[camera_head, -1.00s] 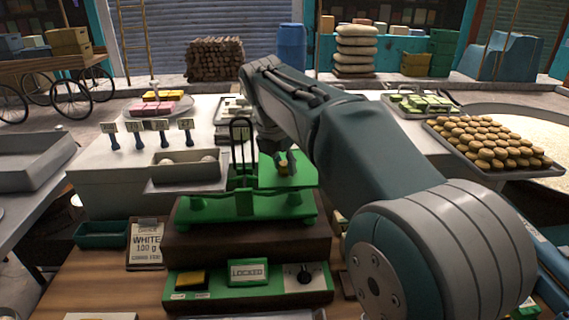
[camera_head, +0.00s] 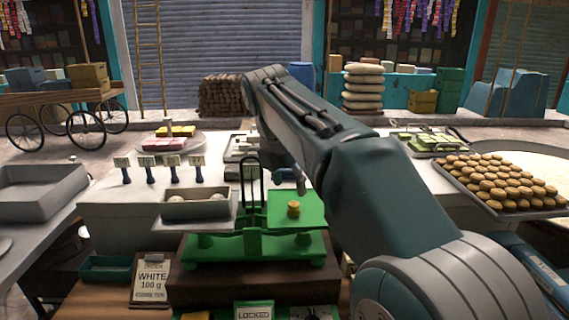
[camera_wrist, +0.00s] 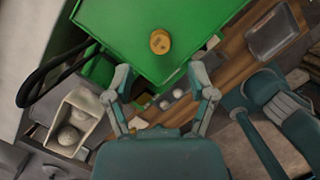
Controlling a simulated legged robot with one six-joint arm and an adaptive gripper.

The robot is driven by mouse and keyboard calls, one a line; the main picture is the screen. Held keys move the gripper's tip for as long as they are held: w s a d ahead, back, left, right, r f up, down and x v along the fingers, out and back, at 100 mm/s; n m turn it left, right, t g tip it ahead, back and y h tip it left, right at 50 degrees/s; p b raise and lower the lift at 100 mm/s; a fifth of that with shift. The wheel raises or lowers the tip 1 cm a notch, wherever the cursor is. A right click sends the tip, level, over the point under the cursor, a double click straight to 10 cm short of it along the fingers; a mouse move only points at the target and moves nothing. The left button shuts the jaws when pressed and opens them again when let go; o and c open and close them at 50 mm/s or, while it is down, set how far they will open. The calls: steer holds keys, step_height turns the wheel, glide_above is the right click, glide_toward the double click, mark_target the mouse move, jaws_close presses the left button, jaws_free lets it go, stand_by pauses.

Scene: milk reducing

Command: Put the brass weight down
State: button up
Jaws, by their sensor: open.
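The brass weight (camera_head: 293,209) stands upright on the green right pan (camera_head: 310,222) of the balance scale. It also shows in the wrist view (camera_wrist: 160,42), on the green pan beyond the fingertips. My gripper (camera_wrist: 160,85) is open and empty, apart from the weight. In the head view my gripper (camera_head: 290,182) is above and behind the pan, partly hidden by my arm. The scale's left pan (camera_head: 222,222) holds a grey tray (camera_head: 195,211) with pale round pieces in it.
A sign reading "LOCKED" (camera_head: 254,312) is in front of the scale. A tray of brown rounds (camera_head: 462,193) is at the right.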

steer(key=v, duration=0.6)
steer(key=shift+s+r, duration=0.1)
steer(key=s+d+f+m+t+y, duration=0.1)
steer(key=s+d+f+m, duration=0.2)
steer(key=s+d+m, duration=0.3)
steer(key=s+d+f+m+t+y, duration=0.1)
steer(key=s+d+f+m, duration=0.3)
steer(key=s+m, duration=0.35)
steer(key=s+d+f+m+t, duration=0.1)
steer(key=s+d+f+m, duration=0.1)
steer(key=s+f+m, duration=0.9)
step_height(320, 180, down, 2)
steer(key=shift+d+f+m, duration=0.15)
steer(key=shift+d+m, duration=0.25)
steer(key=shift+m, duration=0.85)
steer(key=shift+s+a, duration=0.1)
